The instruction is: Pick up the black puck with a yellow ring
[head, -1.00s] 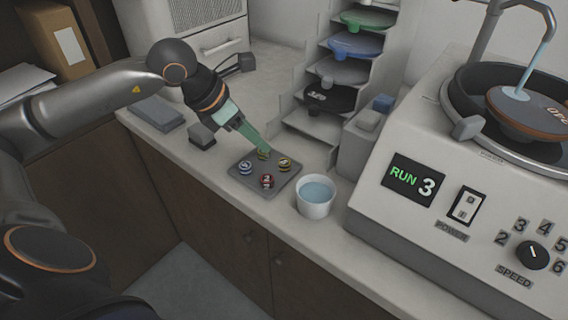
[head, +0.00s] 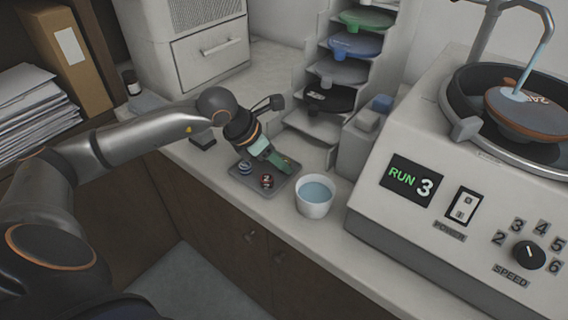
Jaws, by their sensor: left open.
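The grey tray (head: 240,178) lies on the counter left of the white bowl. A puck with a blue ring (head: 245,167) and a puck with a red ring (head: 267,181) show on it. My left gripper (head: 284,163) is low over the tray's back right part, pointing down and to the right, and is open. It covers the places of the yellow-ringed and green-ringed pucks, which are hidden. I cannot tell whether the fingers stand around the yellow-ringed puck or touch it. My right gripper is not in view.
A white bowl of water (head: 315,195) stands close right of the tray.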

